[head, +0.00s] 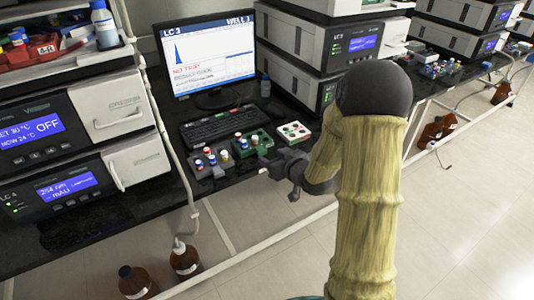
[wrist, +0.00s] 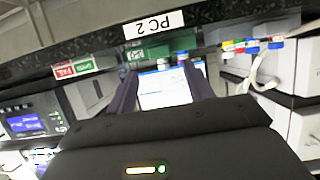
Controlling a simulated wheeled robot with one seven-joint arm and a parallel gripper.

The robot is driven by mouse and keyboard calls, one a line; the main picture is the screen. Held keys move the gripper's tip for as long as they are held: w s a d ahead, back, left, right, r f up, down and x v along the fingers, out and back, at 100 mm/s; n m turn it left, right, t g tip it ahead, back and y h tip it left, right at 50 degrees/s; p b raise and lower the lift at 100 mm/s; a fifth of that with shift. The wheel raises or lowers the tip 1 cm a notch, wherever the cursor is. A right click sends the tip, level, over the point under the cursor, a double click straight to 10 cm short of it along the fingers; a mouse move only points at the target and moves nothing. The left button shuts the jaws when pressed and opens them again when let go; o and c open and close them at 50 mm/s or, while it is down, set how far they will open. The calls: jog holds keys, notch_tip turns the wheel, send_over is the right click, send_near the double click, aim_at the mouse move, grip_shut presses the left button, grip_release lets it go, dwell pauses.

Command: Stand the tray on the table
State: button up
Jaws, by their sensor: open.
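Three small trays stand in a row at the table's front edge. A grey tray (head: 208,166) with several capped vials is on the left, and a green tray (head: 241,149) with a few vials is in the middle. A white-topped tray (head: 294,131) is on the right. I cannot tell which one the task means. My gripper (head: 272,163) is at the table's front edge, close to the green tray. In the wrist view, which is upside down, its fingers (wrist: 164,80) are apart with nothing held between them. The green tray (wrist: 160,52) shows just past the fingertips.
The black table (head: 85,220) carries a keyboard (head: 222,125) and a monitor (head: 207,55) behind the trays. Stacked instruments stand left (head: 75,125) and right (head: 300,45). Brown bottles (head: 185,258) stand on the floor. A "PC 2" label (wrist: 154,24) is on the table edge.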

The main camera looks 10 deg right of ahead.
jog(key=v, duration=0.5)
jog(key=shift+s+d+r, duration=0.15)
jog(key=shift+s+r, duration=0.05)
jog(key=shift+s, duration=0.1)
jog(key=s+a+m+g+h, duration=0.1)
jog(key=s+g+h, duration=0.1)
jog(key=s+g, duration=0.3)
jog(key=s+a+m+g+h, duration=0.2)
jog(key=s+g, duration=0.3)
jog(key=s, duration=0.9)
jog(key=shift+a+m, duration=0.2)
jog(key=shift+m, duration=0.1)
